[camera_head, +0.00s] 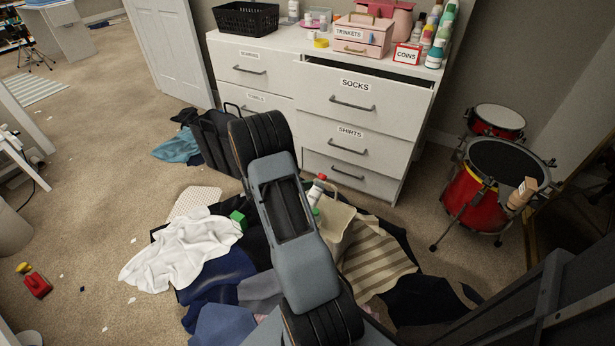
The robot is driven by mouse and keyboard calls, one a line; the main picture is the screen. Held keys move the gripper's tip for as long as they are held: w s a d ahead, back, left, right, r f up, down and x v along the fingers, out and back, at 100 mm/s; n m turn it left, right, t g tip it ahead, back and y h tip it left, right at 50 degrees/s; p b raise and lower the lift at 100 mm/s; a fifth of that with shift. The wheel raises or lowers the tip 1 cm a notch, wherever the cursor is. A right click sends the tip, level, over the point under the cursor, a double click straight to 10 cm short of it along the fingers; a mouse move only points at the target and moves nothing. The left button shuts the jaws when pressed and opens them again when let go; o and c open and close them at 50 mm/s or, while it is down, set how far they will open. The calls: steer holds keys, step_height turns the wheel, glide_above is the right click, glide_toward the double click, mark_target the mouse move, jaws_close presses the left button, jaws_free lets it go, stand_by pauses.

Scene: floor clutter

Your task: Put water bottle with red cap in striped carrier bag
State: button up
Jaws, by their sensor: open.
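A white bottle with a red cap (317,187) shows just right of my arm, tilted. Its lower part is hidden, so I cannot tell what it rests on. A beige and brown striped bag (378,262) lies on the clothes pile to the right of my arm. A cream opening or flap with a handle-like loop is at its upper left, close to the bottle. I cannot tell whether the bottle touches it. A small green item shows just below the bottle, partly covered by my arm. My gripper is not visible; my arm links cross the middle of the view.
Clothes are heaped around my arm, with a white cloth (180,250) and a green block (238,219) at left. A white dresser (320,110) stands behind, a dark bag (215,140) beside it. Red drums (475,200) stand at right. Carpet at left is mostly clear.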

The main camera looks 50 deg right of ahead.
steer(key=p+v, duration=0.2)
steer(key=v, duration=0.8)
steer(key=shift+a+r, duration=0.15)
steer(key=shift+a, duration=0.05)
